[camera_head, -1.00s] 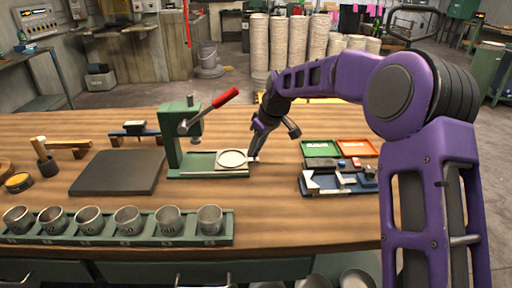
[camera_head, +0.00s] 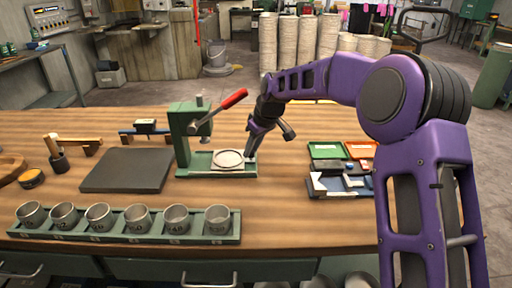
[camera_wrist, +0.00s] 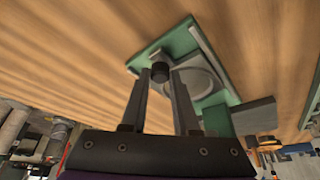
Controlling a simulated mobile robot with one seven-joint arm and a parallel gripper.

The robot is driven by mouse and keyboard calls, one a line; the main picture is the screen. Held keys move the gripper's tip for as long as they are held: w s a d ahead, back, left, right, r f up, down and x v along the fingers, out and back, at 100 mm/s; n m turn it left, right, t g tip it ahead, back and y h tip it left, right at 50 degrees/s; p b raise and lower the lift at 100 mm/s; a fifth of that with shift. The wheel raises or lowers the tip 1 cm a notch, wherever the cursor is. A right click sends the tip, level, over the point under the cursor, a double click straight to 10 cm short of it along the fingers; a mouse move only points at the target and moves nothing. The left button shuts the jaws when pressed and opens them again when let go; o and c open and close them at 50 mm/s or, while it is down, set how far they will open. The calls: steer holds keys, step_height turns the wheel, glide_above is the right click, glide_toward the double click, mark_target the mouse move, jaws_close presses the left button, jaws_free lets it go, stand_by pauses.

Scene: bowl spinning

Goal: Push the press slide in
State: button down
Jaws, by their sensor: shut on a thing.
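The green press (camera_head: 182,140) with a red-handled lever (camera_head: 233,98) stands on the wooden bench. Its slide (camera_head: 228,159), carrying a pale round disc seat, lies on the green base to the right of the post, partly below the press head. My gripper (camera_head: 250,155) is low at the slide's right end. In the wrist view, my gripper (camera_wrist: 162,75) is shut on a small dark knob (camera_wrist: 160,71) at the outer end of the slide (camera_wrist: 200,82). The fingers hide part of the slide.
A dark mat (camera_head: 128,170) lies left of the press. Several metal cups stand in a green rack (camera_head: 130,238) along the front. Coloured trays (camera_head: 326,150) and a blue tool holder (camera_head: 342,181) lie to the right. Bare bench lies in front of the press.

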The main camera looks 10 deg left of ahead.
steer(key=c, duration=0.7)
jaws_free()
steer(key=shift+o, duration=0.2)
steer(key=shift+r, duration=0.1)
steer(key=p+v, duration=0.2)
steer(key=v, duration=1.5)
steer(key=shift+r, duration=0.15)
